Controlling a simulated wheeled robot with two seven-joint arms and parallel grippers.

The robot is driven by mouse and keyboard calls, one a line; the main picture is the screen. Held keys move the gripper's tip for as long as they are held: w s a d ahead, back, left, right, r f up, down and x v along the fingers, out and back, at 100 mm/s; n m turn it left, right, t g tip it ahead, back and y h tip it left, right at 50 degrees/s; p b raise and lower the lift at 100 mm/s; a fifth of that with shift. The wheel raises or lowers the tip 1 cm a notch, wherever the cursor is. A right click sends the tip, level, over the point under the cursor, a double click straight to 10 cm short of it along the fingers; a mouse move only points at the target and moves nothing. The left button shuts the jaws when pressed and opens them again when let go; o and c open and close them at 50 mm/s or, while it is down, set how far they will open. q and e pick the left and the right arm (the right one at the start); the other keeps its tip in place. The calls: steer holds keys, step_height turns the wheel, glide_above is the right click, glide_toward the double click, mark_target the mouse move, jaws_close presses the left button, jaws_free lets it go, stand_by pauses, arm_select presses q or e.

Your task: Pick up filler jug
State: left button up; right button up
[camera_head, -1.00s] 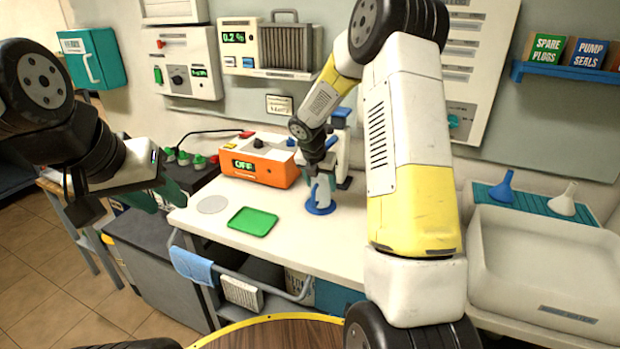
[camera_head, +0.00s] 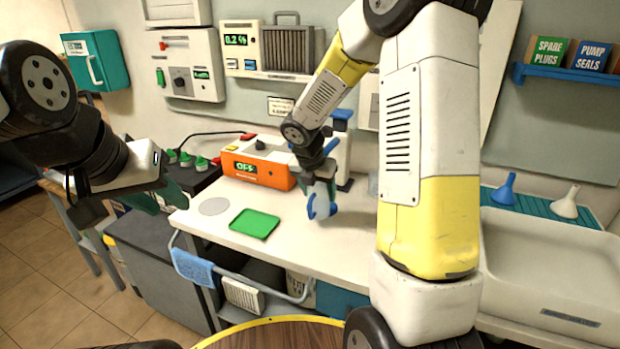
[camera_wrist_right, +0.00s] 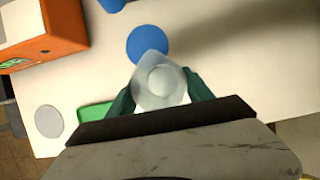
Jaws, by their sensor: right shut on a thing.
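The filler jug (camera_wrist_right: 160,85) is pale and translucent. In the right wrist view it sits between the two green fingers of my right gripper (camera_wrist_right: 160,100), which is shut on it. In the head view my right gripper (camera_head: 321,178) reaches down over the worktop, its fingers around the jug and hiding most of it. A blue disc (camera_wrist_right: 147,44) shows on the worktop beyond the jug in the wrist view. Whether the jug's base touches the worktop is hard to tell. My left gripper (camera_head: 158,198) is at the left, empty, its green fingers apart.
On the white worktop (camera_head: 285,240) are a green tray (camera_head: 254,223), a grey disc (camera_head: 214,206) and an orange box (camera_head: 258,162) reading OFF. A white basin (camera_head: 560,275) with blue and white funnels stands at the right. My right arm blocks part of the view.

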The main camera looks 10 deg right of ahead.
steer(key=s+a, duration=0.2)
steer(key=s, duration=0.4)
steer(key=shift+s+a+r, duration=0.2)
steer(key=shift+s+r, duration=0.1)
steer(key=shift+r, duration=0.05)
stand_by(1.0)
steer(key=shift+a, duration=0.1)
stand_by(0.5)
